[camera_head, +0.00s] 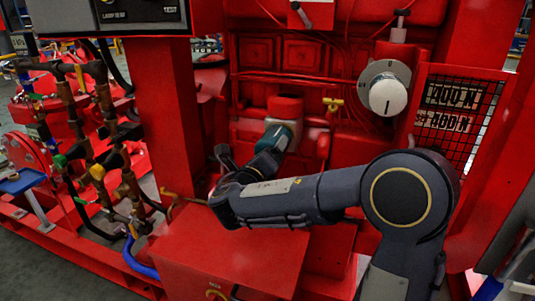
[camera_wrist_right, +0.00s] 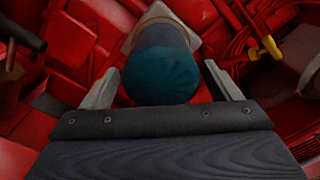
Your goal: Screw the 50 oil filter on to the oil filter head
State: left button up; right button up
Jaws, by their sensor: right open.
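The oil filter, with a rounded teal end and a darker body, sits between the fingers of my right gripper in the right wrist view (camera_wrist_right: 162,75). In the head view it shows as a small teal and grey piece (camera_head: 287,127) just below a red round part (camera_head: 285,106), seemingly the oil filter head. Whether its threads are engaged is hidden. My right gripper (camera_head: 248,160) is open. One finger stands on each side of the filter, with visible gaps between. My left gripper is not in view.
A white cylinder (camera_head: 388,96) on a grey round mount is fixed to the red engine wall at right. A yellow-handled valve (camera_head: 333,104) stands close right of the filter. A red box (camera_head: 225,250) lies below my right arm. Pipes and valves (camera_head: 100,150) crowd the left.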

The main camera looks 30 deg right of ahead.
jog(key=c, duration=1.4)
jog(key=m, duration=0.4)
jog(key=shift+m, duration=0.3)
jog(key=m, duration=0.4)
jog(key=shift+m, duration=0.3)
